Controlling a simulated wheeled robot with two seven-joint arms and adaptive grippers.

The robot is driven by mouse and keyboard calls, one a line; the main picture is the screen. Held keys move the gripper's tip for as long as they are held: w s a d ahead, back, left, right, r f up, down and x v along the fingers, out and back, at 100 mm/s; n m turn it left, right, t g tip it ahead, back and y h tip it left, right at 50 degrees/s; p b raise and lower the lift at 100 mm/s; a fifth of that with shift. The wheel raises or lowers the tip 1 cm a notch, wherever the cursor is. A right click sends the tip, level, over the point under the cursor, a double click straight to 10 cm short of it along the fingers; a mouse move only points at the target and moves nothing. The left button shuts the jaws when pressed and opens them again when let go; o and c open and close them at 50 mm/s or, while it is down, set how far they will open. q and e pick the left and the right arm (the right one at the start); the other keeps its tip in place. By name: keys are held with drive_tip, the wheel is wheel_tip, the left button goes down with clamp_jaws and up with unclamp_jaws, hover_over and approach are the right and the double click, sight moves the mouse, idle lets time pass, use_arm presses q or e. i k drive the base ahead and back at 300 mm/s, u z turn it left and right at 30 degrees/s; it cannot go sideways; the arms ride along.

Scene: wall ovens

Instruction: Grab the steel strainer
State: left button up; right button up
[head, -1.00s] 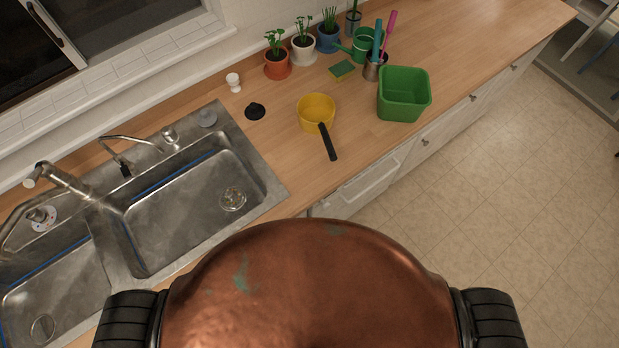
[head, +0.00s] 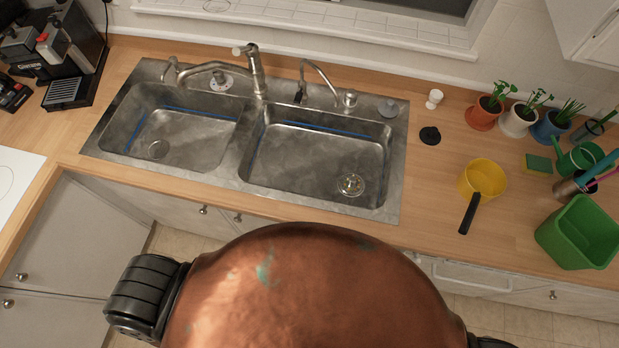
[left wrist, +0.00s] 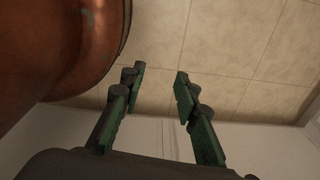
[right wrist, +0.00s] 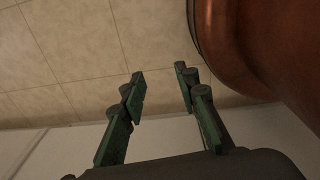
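A round, shiny metal piece that looks like the steel strainer (head: 350,185) sits at the drain in the right basin of the steel sink (head: 395,190). My left gripper (left wrist: 157,72) is open and empty in the left wrist view, above the tiled floor. My right gripper (right wrist: 159,72) is open and empty in the right wrist view, also above floor. Neither gripper shows in the head view, so both are away from the sink.
A yellow pan (head: 484,178), black stopper (head: 430,135), green tub (head: 580,235) and potted plants (head: 483,112) stand right of the sink. A faucet (head: 256,75) rises behind it. A coffee machine (head: 55,55) stands at the left. Cabinets (head: 190,215) front the counter.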

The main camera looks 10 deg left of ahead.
sight(351, 184)
drive_tip(key=u, duration=1.2)
drive_tip(key=k, duration=1.55)
drive_tip(key=z, duration=0.1)
